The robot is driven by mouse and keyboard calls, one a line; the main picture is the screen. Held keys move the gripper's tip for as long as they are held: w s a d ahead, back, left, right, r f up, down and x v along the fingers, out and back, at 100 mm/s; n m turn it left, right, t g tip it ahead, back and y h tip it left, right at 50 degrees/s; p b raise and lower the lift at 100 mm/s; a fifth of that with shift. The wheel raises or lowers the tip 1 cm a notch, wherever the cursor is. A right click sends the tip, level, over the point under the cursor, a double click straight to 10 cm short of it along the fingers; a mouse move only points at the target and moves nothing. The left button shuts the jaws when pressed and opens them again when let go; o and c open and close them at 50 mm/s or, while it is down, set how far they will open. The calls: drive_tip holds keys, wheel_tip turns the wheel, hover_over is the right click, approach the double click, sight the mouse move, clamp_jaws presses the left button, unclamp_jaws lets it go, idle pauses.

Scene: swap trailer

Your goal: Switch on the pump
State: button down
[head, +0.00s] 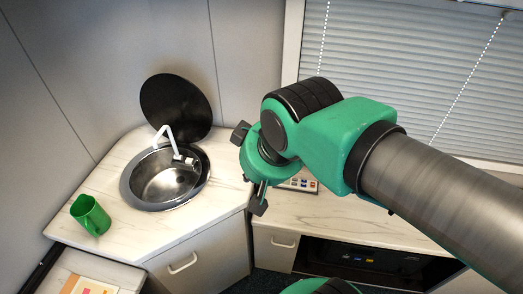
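A small panel with several light and coloured buttons (303,182) lies on the white marbled counter behind my gripper, which hides its left part. I cannot read any label, and I cannot tell which control is for the pump or its state. A round steel sink (160,186) with a white tap (168,142) is set in the counter to the left. My gripper (249,170) is in front of the counter between sink and panel. Its two dark fingertips are spread apart with nothing between them, and it appears clear of the panel.
A black round sink lid (176,106) stands raised behind the sink. A green mug (90,215) is on the counter's left end. A lower surface holds papers (88,285). A window blind (410,75) covers the back right. An open dark compartment (340,257) is under the right counter.

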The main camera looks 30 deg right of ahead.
drive_tip(key=w+d+f+m+t+h+p, duration=0.15)
drive_tip(key=w+d+f, duration=0.35)
drive_tip(key=w+d, duration=0.75)
drive_tip(key=w+d+f+m+g+h+p, duration=0.1)
drive_tip(key=w+d+f+m+h+p, duration=0.3)
drive_tip(key=w+d, duration=0.85)
drive_tip(key=w+d+f+y, duration=0.2)
drive_tip(key=d+f, duration=0.2)
drive_tip(key=f, duration=0.3)
drive_tip(key=w+d+f+y, duration=0.2)
drive_tip(key=d+f, duration=0.1)
drive_tip(key=f, duration=0.3)
wheel_tip(320, 180, down, 14)
drive_tip(key=s+d+m+t+y+p, duration=0.1)
drive_tip(key=s+m+y+p, duration=0.1)
drive_tip(key=shift+s+d, duration=0.2)
drive_tip(key=shift+s, duration=0.2)
drive_tip(key=shift+w+f+t+y, duration=0.1)
drive_tip(key=shift+f+t+y, duration=0.1)
drive_tip(key=shift+t+y, duration=0.05)
